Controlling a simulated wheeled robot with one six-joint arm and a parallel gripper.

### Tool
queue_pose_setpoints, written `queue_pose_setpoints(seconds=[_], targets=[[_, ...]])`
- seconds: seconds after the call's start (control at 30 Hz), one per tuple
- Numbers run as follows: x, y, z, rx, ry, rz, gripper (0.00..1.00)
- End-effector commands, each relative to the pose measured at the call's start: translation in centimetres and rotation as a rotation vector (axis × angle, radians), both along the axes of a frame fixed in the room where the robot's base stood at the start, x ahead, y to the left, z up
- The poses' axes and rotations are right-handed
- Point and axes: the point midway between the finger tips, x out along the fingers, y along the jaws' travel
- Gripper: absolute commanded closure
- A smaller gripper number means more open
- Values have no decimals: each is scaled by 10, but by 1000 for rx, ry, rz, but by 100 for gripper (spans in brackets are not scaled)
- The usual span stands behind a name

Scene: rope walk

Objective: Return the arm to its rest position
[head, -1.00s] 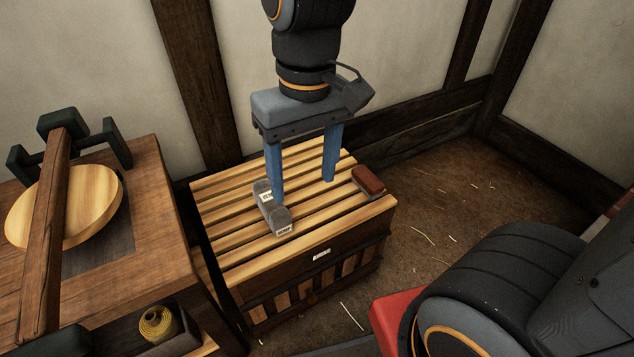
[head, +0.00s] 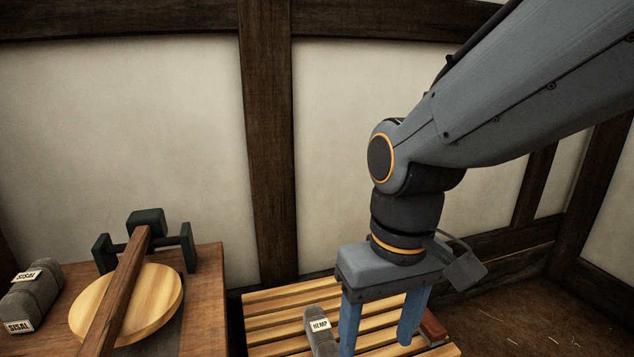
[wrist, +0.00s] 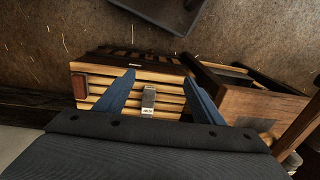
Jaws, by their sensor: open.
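My gripper (head: 381,325) is open, with its two blue fingers apart and pointing down over the slatted crate (head: 265,312). In the wrist view the fingers of my gripper (wrist: 158,92) show nothing between them near the tips; the grey block labelled HEMP (wrist: 148,100) lies beyond on the slats of the crate (wrist: 170,68). In the head view the HEMP block (head: 319,328) sits just left of the left finger. Its lower part is cut off by the frame. My arm reaches in from the upper right.
A wooden bench (head: 212,290) stands left of the crate, with a round wooden disc (head: 150,295) under a beam (head: 120,290). A grey block labelled SISAL (head: 28,300) lies at its left. A red-brown object (head: 433,326) is on the crate's right side. Walls stand behind.

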Motion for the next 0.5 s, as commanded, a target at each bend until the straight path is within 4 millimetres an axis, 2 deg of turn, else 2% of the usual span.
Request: queue_pose_setpoints(seconds=[0.33,0.5], targets=[[0,0,0,0,0,0,38],[1,-6,13,-5,2,-24,38]])
